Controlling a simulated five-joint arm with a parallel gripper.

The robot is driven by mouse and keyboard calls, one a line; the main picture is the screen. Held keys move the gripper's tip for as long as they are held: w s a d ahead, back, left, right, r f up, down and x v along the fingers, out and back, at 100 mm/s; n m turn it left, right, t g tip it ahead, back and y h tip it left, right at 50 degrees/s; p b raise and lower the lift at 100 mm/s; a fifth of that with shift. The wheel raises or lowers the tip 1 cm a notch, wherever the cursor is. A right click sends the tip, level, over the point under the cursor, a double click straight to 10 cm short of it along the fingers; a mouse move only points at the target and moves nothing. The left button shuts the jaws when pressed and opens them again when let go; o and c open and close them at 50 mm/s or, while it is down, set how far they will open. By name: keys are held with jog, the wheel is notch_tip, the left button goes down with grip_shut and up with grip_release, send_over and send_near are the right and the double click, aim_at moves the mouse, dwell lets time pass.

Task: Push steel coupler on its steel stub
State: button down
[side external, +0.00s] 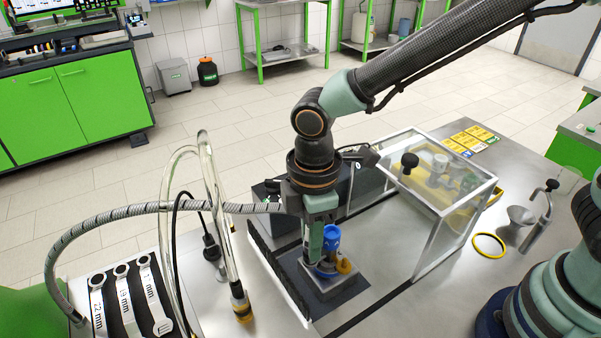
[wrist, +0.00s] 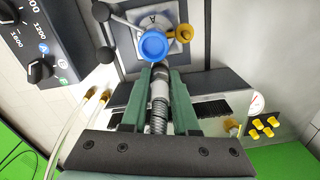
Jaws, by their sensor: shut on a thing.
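My gripper (side external: 318,266) points down at the square block (side external: 324,292) on the bench. In the wrist view its two green fingers (wrist: 161,76) are closed on the grey steel coupler (wrist: 160,90), which sits at the end of a ribbed metal hose (wrist: 158,120). The coupler's front end points toward the block marked A (wrist: 152,20). A blue round fitting (wrist: 153,45) and a yellow fitting (wrist: 183,32) are just beyond the fingertips. The blue fitting (side external: 331,240) also stands beside my fingers in the side view. I cannot make out the steel stub, nor whether the coupler touches it.
The ribbed hose (side external: 150,208) arcs left from my gripper. Clear tubes (side external: 215,200) stand left of the block. A clear guard box (side external: 440,190) is close on the right. A yellow ring (side external: 489,245) lies farther right. A spanner tray (side external: 125,295) is at the lower left.

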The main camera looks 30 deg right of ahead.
jog(key=shift+f, duration=0.2)
dwell(0.4)
jog(key=c, duration=0.6)
grip_release()
jog(key=shift+r, duration=3.55)
